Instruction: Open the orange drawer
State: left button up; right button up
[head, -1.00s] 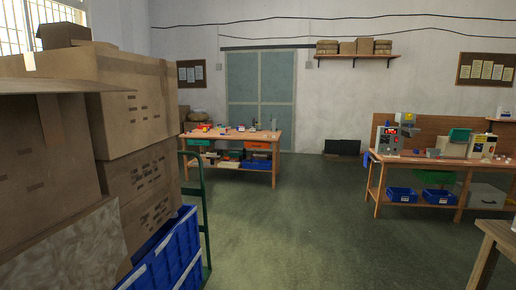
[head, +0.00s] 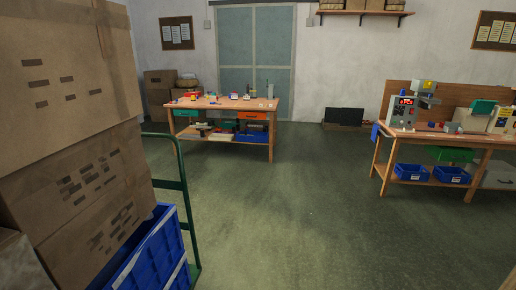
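The orange drawer (head: 253,116) sits under the top of a wooden workbench (head: 223,104) across the room, at the bench's right side. It looks shut at this distance. A green drawer (head: 186,113) is under the same top at the left. Neither of my grippers is in the head view.
Stacked cardboard boxes (head: 66,85) and blue crates (head: 150,252) on a green cart (head: 183,190) block the left. Another bench (head: 468,140) with a pad printer (head: 404,108) stands at the right. The green floor (head: 290,205) between is clear.

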aim_at(257, 115)
jog(key=i+u, duration=0.1)
jog(key=i, duration=5.85)
jog(key=j, duration=0.15)
